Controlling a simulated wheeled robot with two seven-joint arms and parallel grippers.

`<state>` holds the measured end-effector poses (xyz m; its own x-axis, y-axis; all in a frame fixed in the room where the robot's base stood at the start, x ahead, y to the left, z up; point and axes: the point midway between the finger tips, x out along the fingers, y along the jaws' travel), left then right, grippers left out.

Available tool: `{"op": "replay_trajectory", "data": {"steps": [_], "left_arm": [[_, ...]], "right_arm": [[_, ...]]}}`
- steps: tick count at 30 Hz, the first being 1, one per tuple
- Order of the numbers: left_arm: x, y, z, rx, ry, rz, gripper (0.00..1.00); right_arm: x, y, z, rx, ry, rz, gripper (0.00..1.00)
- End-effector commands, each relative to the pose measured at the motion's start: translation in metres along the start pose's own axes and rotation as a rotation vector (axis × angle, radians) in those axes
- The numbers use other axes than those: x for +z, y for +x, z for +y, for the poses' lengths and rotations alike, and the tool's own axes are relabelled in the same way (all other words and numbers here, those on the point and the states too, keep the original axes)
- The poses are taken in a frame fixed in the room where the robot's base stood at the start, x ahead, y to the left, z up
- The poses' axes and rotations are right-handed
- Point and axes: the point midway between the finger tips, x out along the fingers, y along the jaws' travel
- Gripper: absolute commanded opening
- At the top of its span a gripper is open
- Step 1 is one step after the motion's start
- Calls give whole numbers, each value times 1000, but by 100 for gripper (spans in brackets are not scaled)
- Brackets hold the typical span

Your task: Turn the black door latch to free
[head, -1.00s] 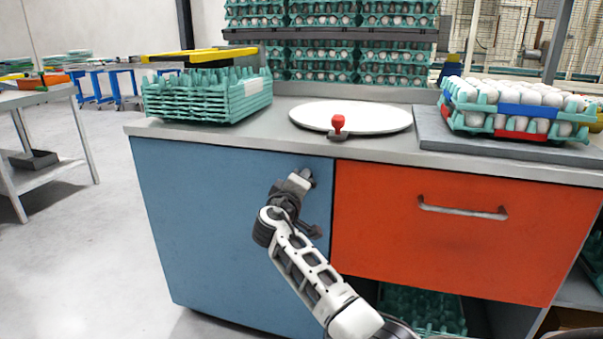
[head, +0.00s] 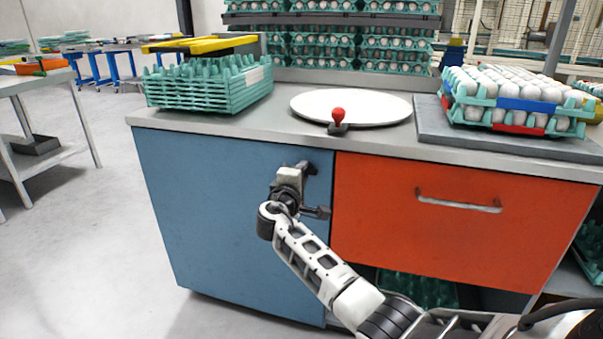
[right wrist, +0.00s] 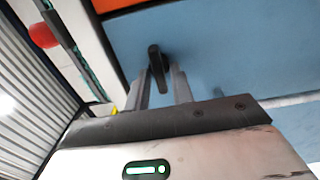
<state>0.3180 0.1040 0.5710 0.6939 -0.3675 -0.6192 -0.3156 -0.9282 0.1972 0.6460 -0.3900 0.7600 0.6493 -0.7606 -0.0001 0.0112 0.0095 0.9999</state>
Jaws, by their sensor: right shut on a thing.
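The blue door (head: 220,210) fills the left of the cabinet front. The black latch (head: 307,167) is at its upper right, near the orange drawer, and is partly hidden by my right gripper (head: 299,169). In the right wrist view the latch (right wrist: 156,64) shows as a short black handle between the two fingers of my right gripper (right wrist: 160,82), against the blue door face. The gripper is shut on it. I cannot tell the latch's exact angle. My left gripper is not in view.
The orange drawer (head: 450,215) with a metal handle is right of the door. A red-knobbed lever (head: 338,114) stands on the counter's front edge, before a white round plate (head: 375,105). Stacked teal trays (head: 205,90) and an egg tray stack (head: 515,100) flank it.

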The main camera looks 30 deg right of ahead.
Motion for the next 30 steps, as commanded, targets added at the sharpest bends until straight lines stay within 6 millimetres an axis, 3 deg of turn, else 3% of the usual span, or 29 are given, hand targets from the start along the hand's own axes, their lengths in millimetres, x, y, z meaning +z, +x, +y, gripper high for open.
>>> {"op": "replay_trajectory", "data": {"steps": [8,9,10,22,30], "left_arm": [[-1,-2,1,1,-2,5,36],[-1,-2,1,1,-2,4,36],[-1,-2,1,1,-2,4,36],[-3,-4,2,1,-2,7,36],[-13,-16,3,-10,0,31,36]], "right_arm": [[0,0,0,1,-3,0,1],[0,0,0,1,-3,0,29],[0,0,0,1,-3,0,33],[0,-9,0,0,-1,1,33],[-1,-65,0,-3,0,4,33]]}}
